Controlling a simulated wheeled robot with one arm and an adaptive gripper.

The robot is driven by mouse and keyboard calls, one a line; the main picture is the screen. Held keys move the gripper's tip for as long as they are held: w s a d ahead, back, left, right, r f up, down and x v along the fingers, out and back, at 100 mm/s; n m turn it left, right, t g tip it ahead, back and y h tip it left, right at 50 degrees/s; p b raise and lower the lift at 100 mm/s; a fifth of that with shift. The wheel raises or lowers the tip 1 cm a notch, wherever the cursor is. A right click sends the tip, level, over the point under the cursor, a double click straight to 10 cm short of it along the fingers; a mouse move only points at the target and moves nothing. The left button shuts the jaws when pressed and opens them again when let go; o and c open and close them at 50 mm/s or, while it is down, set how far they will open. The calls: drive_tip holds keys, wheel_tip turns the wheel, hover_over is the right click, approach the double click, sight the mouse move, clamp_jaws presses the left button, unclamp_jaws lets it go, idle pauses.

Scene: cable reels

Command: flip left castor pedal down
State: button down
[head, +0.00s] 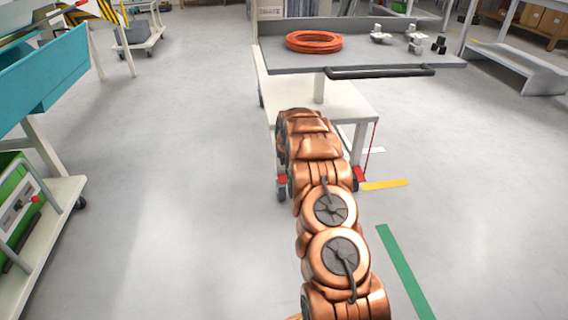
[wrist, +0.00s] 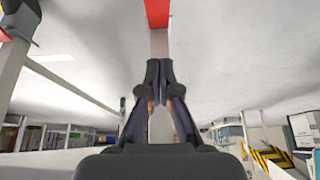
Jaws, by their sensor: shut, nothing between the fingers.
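The left castor pedal (head: 282,180) is a small red piece at the foot of the cart's left front leg. It is small in the head view, and its tilt cannot be told. In the wrist view a red piece (wrist: 157,13), seemingly this pedal, sits at the top edge with a pale strip below it. My gripper (wrist: 160,78) is shut and empty, its tips in line with the strip and just short of the red piece. Contact cannot be told. In the head view my copper arm hides the gripper.
The grey-topped cart (head: 400,62) carries an orange cable coil (head: 314,41) and small metal parts. A red right pedal (head: 359,174) is beside my arm. A blue bin (head: 45,70) stands over a white frame at left. The floor between is clear.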

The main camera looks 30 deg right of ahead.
drive_tip(key=b, duration=0.3)
hover_over(282, 179)
drive_tip(key=shift+s+f, duration=0.2)
drive_tip(key=shift+f, duration=1.75)
drive_tip(key=shift+s+f, duration=0.2)
drive_tip(key=shift+f, duration=1.7)
drive_tip(key=shift+s+a+f+b, duration=0.15)
drive_tip(key=shift+s+f+b, duration=0.15)
drive_tip(key=shift+f+b, duration=0.5)
drive_tip(key=shift+s+a+f+b, duration=0.1)
drive_tip(key=shift+s+f+b, duration=0.15)
drive_tip(key=shift+f+b, duration=0.55)
drive_tip(key=shift+f, duration=0.2)
drive_tip(key=shift+a+p, duration=0.15)
drive_tip(key=shift+p, duration=0.5)
